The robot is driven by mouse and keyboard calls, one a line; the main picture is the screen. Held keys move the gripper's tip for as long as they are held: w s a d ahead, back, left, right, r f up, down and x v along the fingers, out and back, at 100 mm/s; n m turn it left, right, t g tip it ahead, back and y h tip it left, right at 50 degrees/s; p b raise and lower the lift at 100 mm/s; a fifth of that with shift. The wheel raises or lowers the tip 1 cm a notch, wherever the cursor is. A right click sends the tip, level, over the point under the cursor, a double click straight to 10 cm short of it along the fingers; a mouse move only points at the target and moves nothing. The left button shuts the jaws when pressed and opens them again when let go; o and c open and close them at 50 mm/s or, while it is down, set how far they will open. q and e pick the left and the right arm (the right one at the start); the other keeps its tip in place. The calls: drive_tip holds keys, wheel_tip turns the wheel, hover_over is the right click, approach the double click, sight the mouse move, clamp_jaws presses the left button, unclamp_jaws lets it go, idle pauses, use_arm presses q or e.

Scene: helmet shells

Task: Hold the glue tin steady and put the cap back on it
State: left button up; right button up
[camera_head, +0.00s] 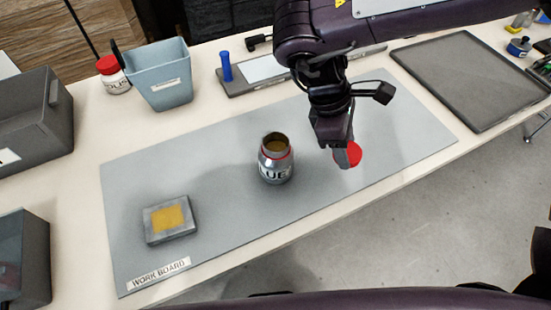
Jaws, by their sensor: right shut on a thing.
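The glue tin (275,164) stands upright and uncapped on the grey work board (230,225). It is silver with a red ring at the neck, and its open mouth shows brownish glue. My right gripper (345,156) points down to the right of the tin and is shut on the red cap (353,154). The fingers partly hide the cap, and I cannot tell whether it touches the board. My left gripper is not in view, and nothing is holding the tin.
A grey block with a yellow pad (169,219) lies at the board's left. Behind are a blue-grey bin (160,80), a red-lidded jar (113,76) and a tray with a blue cylinder (226,67). A dark flat tray (475,80) lies right. Grey bins stand left.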

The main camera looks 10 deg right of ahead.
sight(356, 156)
drive_tip(key=f+m+g+y, duration=0.1)
drive_tip(key=m, duration=0.2)
drive_tip(key=s+d+f+m+y, duration=0.1)
drive_tip(key=m, duration=0.2)
drive_tip(key=s+f+m+g, duration=0.1)
drive_tip(key=m, duration=0.2)
drive_tip(key=shift+d+g+y, duration=0.3)
drive_tip(key=shift+d+y, duration=0.05)
drive_tip(key=shift+y, duration=0.05)
drive_tip(key=m, duration=0.1)
drive_tip(key=m+y, duration=0.1)
drive_tip(key=m, duration=0.1)
drive_tip(key=f+m, duration=0.1)
drive_tip(key=shift+s+d, duration=0.25)
drive_tip(key=shift+s, duration=0.1)
